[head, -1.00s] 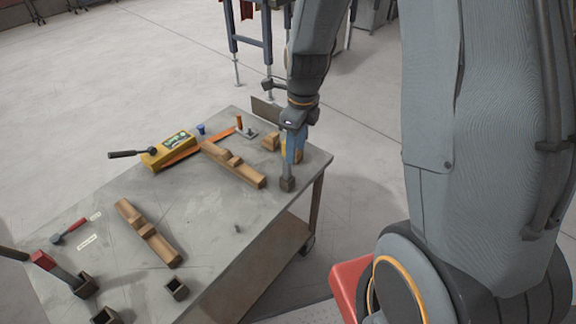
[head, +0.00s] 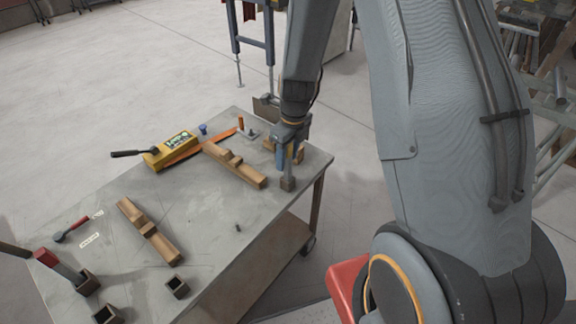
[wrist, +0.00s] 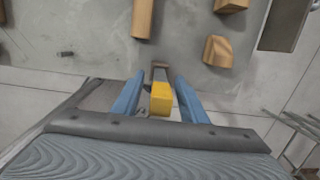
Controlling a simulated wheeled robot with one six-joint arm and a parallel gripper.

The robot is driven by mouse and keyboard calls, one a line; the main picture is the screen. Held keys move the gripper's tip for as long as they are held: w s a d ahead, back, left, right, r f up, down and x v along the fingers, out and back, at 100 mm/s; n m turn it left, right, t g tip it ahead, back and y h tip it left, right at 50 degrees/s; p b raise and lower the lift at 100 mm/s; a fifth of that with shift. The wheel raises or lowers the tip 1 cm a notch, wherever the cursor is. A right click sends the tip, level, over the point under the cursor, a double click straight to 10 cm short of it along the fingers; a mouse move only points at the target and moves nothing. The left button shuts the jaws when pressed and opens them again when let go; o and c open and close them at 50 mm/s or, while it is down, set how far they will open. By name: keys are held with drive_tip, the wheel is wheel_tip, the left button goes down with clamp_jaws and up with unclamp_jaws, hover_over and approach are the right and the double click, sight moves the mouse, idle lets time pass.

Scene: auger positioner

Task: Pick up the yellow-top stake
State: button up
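The yellow-top stake stands upright in a small dark socket (head: 288,184) near the table's right corner. In the wrist view its yellow top (wrist: 161,99) is between my gripper's two blue fingers, with a gap on each side. My gripper (head: 288,162) points down over the stake and is open. In the head view the fingers cover most of the stake's upper part. A red-top stake (head: 60,266) leans in another socket (head: 87,284) at the table's near left.
Two notched wooden blocks (head: 150,232) (head: 235,166) lie on the grey table (head: 205,205). A yellow box (head: 170,149) and an orange strip (head: 195,148) lie at the back. Two empty sockets (head: 177,288) (head: 107,315) stand at the front. Wooden pieces (wrist: 218,50) are close to the gripper.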

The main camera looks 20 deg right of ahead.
sight(286, 164)
drive_tip(key=shift+w+a+f, duration=0.1)
drive_tip(key=shift+f, duration=1.45)
drive_tip(key=shift+c, duration=0.3)
clamp_jaws()
drive_tip(key=shift+r, duration=0.1)
